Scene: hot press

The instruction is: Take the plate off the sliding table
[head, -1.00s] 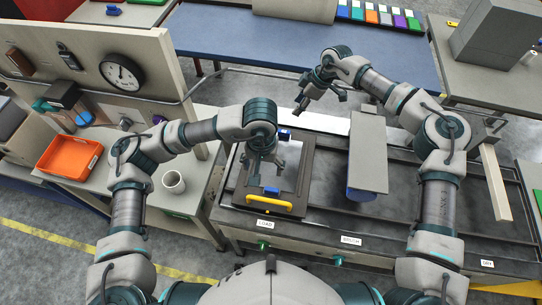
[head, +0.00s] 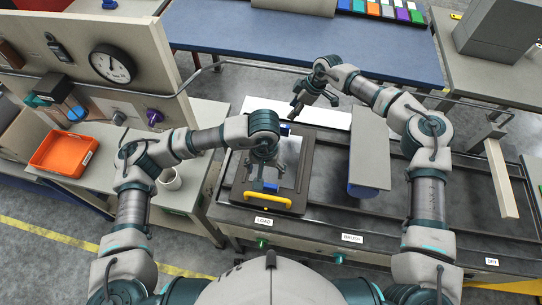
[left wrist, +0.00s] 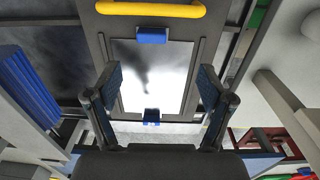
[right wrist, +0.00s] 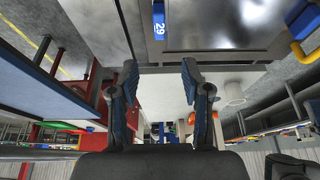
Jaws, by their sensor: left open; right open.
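A shiny metal plate with a blue tab at each end lies on the dark sliding table (head: 241,193), which has a yellow handle (head: 268,199). The plate fills the middle of the left wrist view (left wrist: 160,75). My left gripper (head: 276,172) is open above the plate, its fingers spread towards the plate's two sides and hiding part of it in the head view. My right gripper (head: 296,107) is open beyond the far end of the plate. In the right wrist view, the plate (right wrist: 222,22) and its blue tab marked 29 (right wrist: 159,22) are ahead of the fingertips. Both grippers are empty.
A grey box-like brush cover (head: 369,150) stands right of the plate. A clock panel (head: 113,63), an orange bin (head: 62,157) and a mug (head: 170,179) are on the left. A rail runs behind the press table, with a blue table (head: 250,45) beyond.

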